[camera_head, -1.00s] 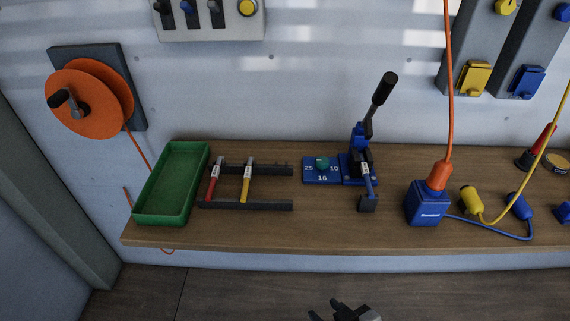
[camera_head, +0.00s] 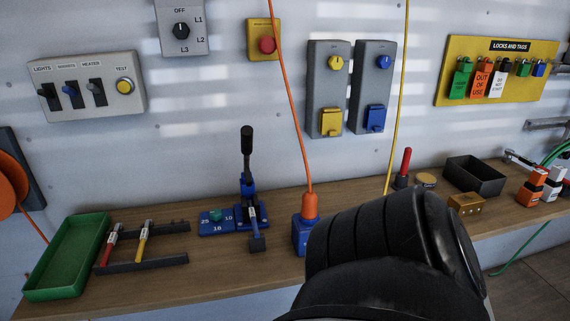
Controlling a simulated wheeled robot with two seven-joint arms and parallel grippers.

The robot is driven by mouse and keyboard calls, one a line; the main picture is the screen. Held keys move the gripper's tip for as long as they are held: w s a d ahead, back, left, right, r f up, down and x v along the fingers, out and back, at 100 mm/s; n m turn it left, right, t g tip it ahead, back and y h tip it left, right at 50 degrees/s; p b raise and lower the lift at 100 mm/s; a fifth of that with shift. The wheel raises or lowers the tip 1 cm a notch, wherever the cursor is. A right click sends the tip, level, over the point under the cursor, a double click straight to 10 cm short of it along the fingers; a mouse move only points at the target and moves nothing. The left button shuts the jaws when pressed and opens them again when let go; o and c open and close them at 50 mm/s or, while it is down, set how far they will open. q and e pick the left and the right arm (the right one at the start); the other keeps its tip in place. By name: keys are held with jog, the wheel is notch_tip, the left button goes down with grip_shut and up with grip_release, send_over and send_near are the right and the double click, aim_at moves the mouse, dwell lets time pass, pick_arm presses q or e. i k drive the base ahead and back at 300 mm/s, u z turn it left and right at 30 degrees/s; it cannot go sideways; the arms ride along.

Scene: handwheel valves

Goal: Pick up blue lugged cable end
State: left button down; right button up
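The blue lugged cable end (camera_head: 254,220) is a short blue piece at the front of the blue hand press (camera_head: 247,188). Its upper end is at the press, and its lower end meets a small dark block (camera_head: 257,244). A red cable end (camera_head: 107,247) and a yellow cable end (camera_head: 142,244), both with silvery tips, lie across a dark rack to the left. A large black link of my arm fills the lower middle right. Neither gripper shows; no fingertips are visible.
A green tray (camera_head: 27,284) stands at the bench's left end. A blue box (camera_head: 299,239) with an orange plug (camera_head: 310,206) stands right of the press, partly behind my arm. A black bin (camera_head: 475,177) is farther right. Orange and yellow cables hang from above.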

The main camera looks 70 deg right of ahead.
aim_at(256, 234)
jog(key=k, duration=0.3)
jog(key=z, duration=1.25)
